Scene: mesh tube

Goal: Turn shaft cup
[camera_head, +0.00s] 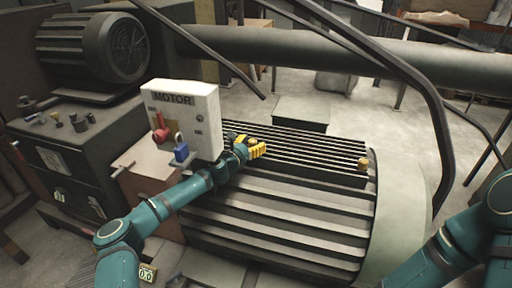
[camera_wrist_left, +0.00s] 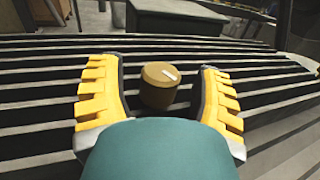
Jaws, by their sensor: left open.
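A brass cup (camera_wrist_left: 159,88) with a short white mark on its top stands upright on the ribbed top in the left wrist view. My left gripper (camera_wrist_left: 160,95) is open, with one yellow finger on each side of the cup and a gap on both sides. In the head view my left gripper (camera_head: 254,149) is over the far left part of the ribs. Another view of brass, a small cup (camera_head: 363,163), stands at the right end of the ribs; I cannot tell whether it is the same one. My right gripper is out of view.
A white MOTOR box (camera_head: 185,118) with a red knob and a blue padlock stands left of the gripper. A dark motor (camera_head: 95,48) is behind it at left. A long pipe and bent black rails (camera_head: 440,110) cross the back and right.

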